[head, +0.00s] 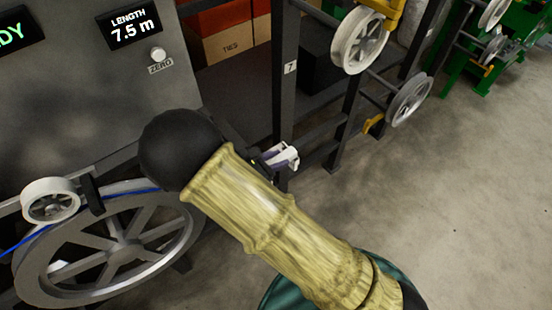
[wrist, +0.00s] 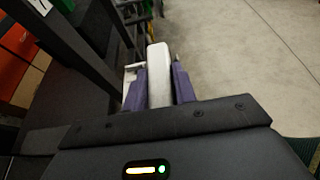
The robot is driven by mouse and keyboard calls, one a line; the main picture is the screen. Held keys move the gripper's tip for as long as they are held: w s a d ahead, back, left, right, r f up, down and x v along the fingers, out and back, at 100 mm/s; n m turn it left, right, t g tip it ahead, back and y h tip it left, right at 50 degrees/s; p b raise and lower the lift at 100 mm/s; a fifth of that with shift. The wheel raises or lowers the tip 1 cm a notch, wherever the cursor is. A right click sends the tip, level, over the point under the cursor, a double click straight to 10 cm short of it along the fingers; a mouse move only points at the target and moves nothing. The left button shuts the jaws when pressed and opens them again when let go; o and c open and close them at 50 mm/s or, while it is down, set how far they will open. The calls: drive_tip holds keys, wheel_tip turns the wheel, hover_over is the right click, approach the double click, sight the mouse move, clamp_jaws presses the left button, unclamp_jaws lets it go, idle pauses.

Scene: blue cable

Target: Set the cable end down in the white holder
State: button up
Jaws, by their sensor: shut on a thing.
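My gripper (wrist: 158,85) has its two purple fingers shut on a pale, rounded white piece, taken to be the cable end (wrist: 158,72); no blue shows on it. In the head view my gripper (head: 280,157) is small and partly behind my wrist, beside the dark post marked 7. A white part, perhaps the white holder (wrist: 130,74), shows just left of the fingers in the wrist view, mostly hidden. I cannot tell whether the held piece touches it. The blue cable (head: 140,191) runs over the large grey wheel at the left; its run to my gripper is hidden.
A grey panel (head: 85,85) reads LENGTH 7.5 m. The large grey wheel (head: 40,280) and a small white roller (head: 50,200) stand below it. Dark rack posts (head: 285,90), pulleys (head: 360,40) and boxes (head: 228,45) lie behind. Concrete floor (head: 440,190) is clear at right.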

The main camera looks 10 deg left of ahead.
drive_tip(key=shift+f+b, duration=0.65)
drive_tip(key=shift+f, duration=0.35)
idle(0.9)
drive_tip(key=o, duration=1)
drive_tip(key=shift+a, duration=0.1)
drive_tip(key=b+v, duration=0.4)
drive_tip(key=v, duration=1.3)
drive_tip(key=shift+s+r+b, duration=0.15)
drive_tip(key=shift+s+b, duration=0.05)
drive_tip(key=shift+b, duration=0.1)
